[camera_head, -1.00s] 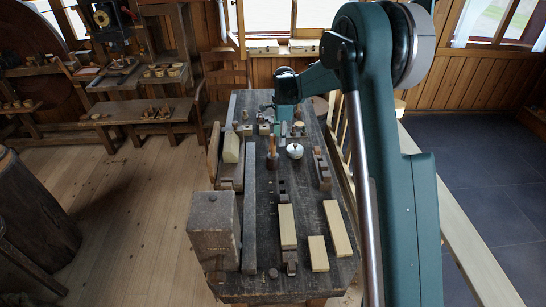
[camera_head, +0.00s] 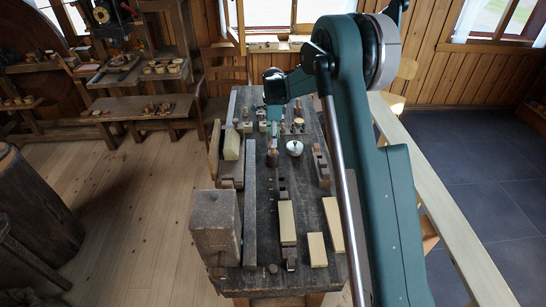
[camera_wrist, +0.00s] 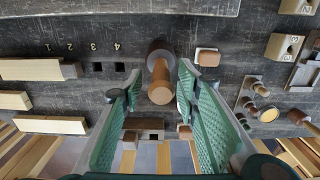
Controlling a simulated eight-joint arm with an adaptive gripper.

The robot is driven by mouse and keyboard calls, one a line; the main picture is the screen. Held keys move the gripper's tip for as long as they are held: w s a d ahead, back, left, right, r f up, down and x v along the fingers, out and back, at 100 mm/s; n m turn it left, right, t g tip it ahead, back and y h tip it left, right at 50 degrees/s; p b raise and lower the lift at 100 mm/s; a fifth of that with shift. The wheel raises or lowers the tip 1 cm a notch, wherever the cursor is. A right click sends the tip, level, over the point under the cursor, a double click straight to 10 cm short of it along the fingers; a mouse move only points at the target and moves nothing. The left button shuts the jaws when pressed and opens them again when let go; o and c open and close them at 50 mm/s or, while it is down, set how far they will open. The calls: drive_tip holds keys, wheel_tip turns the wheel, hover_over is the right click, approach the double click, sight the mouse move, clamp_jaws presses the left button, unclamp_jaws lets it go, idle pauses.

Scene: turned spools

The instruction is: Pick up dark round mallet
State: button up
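The dark round mallet (camera_head: 272,157) stands on the workbench (camera_head: 262,240), left of a white knobbed round object (camera_head: 294,148). In the wrist view the mallet (camera_wrist: 158,78) shows its brown handle end toward the camera and a darker round head behind it. My gripper (camera_wrist: 157,88) is open, with one green finger on each side of the mallet in that view. No contact with the mallet is visible. In the head view my gripper (camera_head: 276,138) is just above and beyond the mallet, and its fingers are small and partly unclear.
A long grey beam (camera_head: 249,215) runs along the bench left of the mallet. Pale wood strips (camera_head: 287,222) lie nearer the camera. A dark slotted block (camera_head: 321,165) is to the right. Small blocks and pegs (camera_head: 299,123) stand toward the far end.

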sight(273, 149)
drive_tip(key=shift+f, duration=0.6)
drive_tip(key=shift+f, duration=0.15)
drive_tip(key=shift+w+f, duration=0.1)
drive_tip(key=shift+f, duration=2.4)
clamp_jaws()
